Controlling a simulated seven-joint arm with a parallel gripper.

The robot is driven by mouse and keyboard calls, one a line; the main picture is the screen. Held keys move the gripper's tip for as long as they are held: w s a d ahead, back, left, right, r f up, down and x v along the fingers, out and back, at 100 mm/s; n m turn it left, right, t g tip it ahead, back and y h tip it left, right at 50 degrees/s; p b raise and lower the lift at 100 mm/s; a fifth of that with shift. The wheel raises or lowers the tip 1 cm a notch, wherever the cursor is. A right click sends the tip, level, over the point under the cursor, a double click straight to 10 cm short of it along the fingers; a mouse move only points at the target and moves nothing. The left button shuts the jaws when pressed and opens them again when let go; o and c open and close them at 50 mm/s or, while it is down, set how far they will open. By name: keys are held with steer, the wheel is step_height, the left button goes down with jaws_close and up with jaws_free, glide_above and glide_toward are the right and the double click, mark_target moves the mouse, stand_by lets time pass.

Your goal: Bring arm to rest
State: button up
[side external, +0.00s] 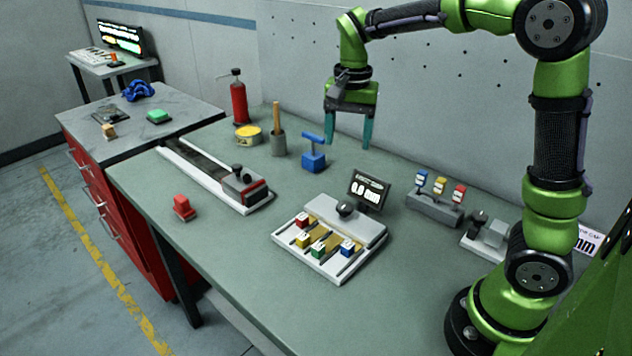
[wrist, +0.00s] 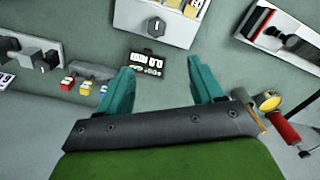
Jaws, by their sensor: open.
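My gripper (side external: 348,130) hangs above the back part of the green table (side external: 390,290), with its two teal fingers pointing down. The fingers are apart with nothing between them. In the wrist view my gripper (wrist: 162,85) also shows open and empty. The label magazine, a white tray (side external: 284,240) with a black knob, stands in the middle of the table in front of my gripper. It holds several small coloured blocks in its slots. A small display (side external: 369,190) reading about 0.0 stands behind it. In the wrist view the display (wrist: 152,66) lies just beyond the fingertips.
A blue T-handled block (side external: 314,158) stands below and left of my gripper. A brush pot (side external: 278,145), yellow tin (side external: 248,135) and red extinguisher (side external: 238,102) stand further left. A rack of coloured pieces (side external: 434,208) is at right. A long rail device (side external: 215,178) lies left.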

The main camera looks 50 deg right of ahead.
steer(key=s+a+r+n+t+y, duration=0.1)
steer(key=s+a+n+t, duration=0.2)
steer(key=s, duration=0.4)
steer(key=s+a+r+n+t+y, duration=0.1)
steer(key=s+a+n+t, duration=0.2)
steer(key=s+a+n, duration=0.2)
steer(key=s, duration=0.3)
steer(key=shift+a+t, duration=0.4)
steer(key=shift+r, duration=0.1)
